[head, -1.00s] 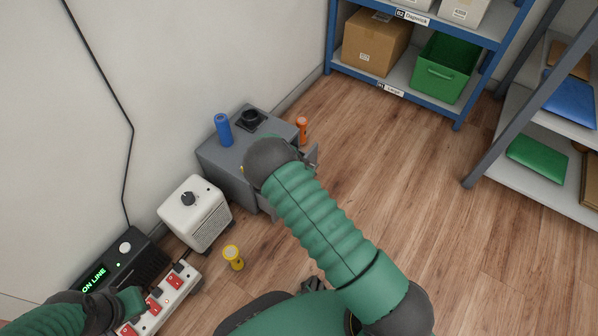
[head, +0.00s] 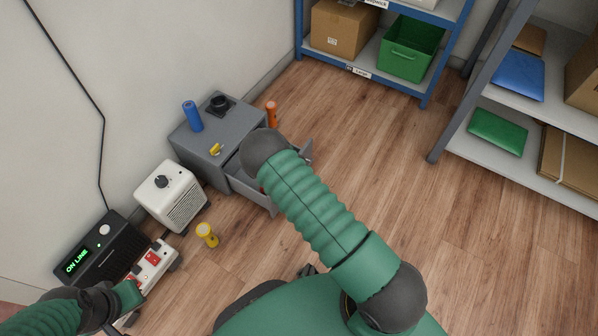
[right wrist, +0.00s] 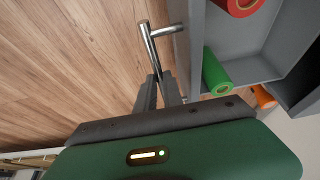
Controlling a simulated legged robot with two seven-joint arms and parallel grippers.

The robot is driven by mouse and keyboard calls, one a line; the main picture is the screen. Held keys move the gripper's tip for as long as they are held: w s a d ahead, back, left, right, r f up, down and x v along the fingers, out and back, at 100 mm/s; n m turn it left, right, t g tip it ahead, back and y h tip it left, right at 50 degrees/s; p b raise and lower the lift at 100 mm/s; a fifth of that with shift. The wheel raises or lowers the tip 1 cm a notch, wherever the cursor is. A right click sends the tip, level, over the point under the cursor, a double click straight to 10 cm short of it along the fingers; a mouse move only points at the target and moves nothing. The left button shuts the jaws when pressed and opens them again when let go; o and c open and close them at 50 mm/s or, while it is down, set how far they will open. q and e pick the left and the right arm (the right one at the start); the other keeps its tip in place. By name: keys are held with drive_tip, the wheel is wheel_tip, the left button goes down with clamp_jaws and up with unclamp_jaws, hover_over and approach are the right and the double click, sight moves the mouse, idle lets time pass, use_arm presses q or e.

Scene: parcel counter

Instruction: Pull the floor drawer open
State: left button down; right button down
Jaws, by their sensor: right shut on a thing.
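The grey floor drawer (head: 250,192) stands pulled out of its grey cabinet (head: 205,155), beside the wall in the head view. In the right wrist view, the drawer (right wrist: 245,62) holds a red roll (right wrist: 238,4) and a green roll (right wrist: 215,72). Its metal bar handle (right wrist: 152,48) runs between the fingers of my right gripper (right wrist: 159,82), which is shut on it. In the head view, my right arm hides this gripper and part of the drawer. My left gripper (head: 128,296) is at lower left by the power strip; its jaws are unclear.
A blue cylinder (head: 193,116), a black holder (head: 217,103) and a yellow item (head: 216,149) are on the cabinet. An orange cylinder (head: 271,114) stands behind it. A white heater-like box (head: 172,195), yellow flashlight (head: 207,235) and power strip (head: 158,262) are nearby. Floor to the right is clear.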

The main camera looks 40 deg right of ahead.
drive_tip(key=shift+s, duration=0.1)
drive_tip(key=c, duration=1.5)
unclamp_jaws()
drive_tip(key=p+v, duration=0.9)
drive_tip(key=v, duration=0.7)
drive_tip(key=shift+a+r, duration=0.2)
drive_tip(key=shift+r, duration=0.05)
